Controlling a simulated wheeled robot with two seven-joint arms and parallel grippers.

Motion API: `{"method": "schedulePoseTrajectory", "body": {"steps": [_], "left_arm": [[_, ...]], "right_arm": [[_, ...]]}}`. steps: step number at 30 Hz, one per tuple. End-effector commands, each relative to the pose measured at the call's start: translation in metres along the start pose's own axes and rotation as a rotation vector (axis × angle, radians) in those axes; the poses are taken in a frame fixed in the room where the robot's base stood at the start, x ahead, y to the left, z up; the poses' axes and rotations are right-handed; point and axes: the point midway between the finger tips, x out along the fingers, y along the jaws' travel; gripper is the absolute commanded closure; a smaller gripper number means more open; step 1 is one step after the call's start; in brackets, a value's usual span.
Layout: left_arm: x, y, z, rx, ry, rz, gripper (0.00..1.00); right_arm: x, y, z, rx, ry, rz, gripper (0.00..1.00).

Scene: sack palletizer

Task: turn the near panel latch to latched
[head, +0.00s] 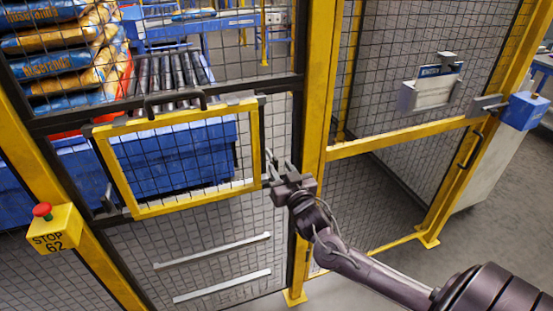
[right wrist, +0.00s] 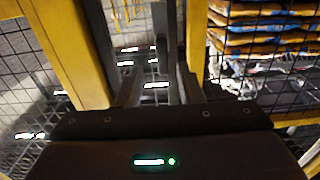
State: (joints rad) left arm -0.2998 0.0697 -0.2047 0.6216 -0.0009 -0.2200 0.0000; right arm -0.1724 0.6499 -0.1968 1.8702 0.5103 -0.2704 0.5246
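The yellow-framed mesh panel (head: 180,112) sits in the dark-framed fence, with a black handle (head: 175,103) on its top rail. My right gripper (head: 279,166) is at the panel's lower right corner, beside the yellow post. The near panel latch is small there and largely hidden by the gripper, so I cannot tell its angle. In the right wrist view my fingers (right wrist: 160,88) stand apart, with a dark upright piece (right wrist: 161,48) showing in or beyond the gap. I cannot tell whether they touch it. My left gripper is out of view.
A yellow post (head: 318,120) stands right beside my gripper. A red stop button (head: 42,210) is on the left post. Stacked sacks (head: 60,62) and a roller conveyor (head: 170,75) are behind the fence. The gate at right carries a blue lock box (head: 524,110).

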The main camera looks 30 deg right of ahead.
Motion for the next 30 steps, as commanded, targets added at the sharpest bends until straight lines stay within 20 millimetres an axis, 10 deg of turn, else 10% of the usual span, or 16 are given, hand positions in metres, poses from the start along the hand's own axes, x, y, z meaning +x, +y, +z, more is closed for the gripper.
{"method": "schedulePoseTrajectory", "body": {"steps": [19,30], "left_arm": [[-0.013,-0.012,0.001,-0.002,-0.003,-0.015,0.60],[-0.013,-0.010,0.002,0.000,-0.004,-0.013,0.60]], "right_arm": [[0.042,-0.001,0.001,0.000,-0.003,-0.001,0.66],[0.041,-0.001,0.001,0.000,-0.003,-0.002,1.00]]}}
